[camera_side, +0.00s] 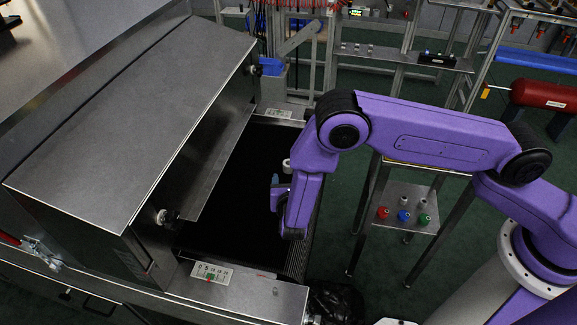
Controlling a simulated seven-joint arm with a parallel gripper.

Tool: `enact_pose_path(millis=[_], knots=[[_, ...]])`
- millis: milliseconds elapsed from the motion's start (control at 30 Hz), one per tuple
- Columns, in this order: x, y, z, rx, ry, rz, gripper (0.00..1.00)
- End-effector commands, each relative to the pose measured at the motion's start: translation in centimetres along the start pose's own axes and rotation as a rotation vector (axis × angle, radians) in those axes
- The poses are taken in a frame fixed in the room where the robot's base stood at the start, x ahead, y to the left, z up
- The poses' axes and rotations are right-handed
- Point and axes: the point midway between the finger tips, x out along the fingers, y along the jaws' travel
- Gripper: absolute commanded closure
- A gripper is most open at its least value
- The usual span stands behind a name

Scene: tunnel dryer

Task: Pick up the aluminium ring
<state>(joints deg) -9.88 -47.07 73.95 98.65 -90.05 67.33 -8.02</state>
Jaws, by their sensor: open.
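My gripper (280,193) hangs at the end of my purple arm, over the right side of the dark dryer belt (240,185). It is open, though its fingers are small and partly hidden by the wrist. A small pale, rounded piece (287,165) shows just above and behind the gripper, beside the arm. I cannot tell whether it is the aluminium ring or a part of the hand. No ring can be clearly made out on the visible belt; my arm hides part of its right edge.
The steel dryer hood (135,95) rises left of the belt. A control panel (212,273) lies at the near end. A small stand (403,207) with red, blue and green capped items is to the right. A blue clamp-like fixture (272,67) stands at the far end.

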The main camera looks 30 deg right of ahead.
Motion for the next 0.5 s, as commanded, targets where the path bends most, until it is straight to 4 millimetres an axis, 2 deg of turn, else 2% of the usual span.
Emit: enact_pose_path(millis=[100, 333, 500], knots=[[1.7, 0.0, 0.0, 0.001, 0.000, -0.002, 0.35], [3.0, 0.0, 0.1, 0.001, 0.001, -0.001, 0.35], [5.3, -0.1, 0.4, 0.002, 0.001, -0.003, 0.35]])
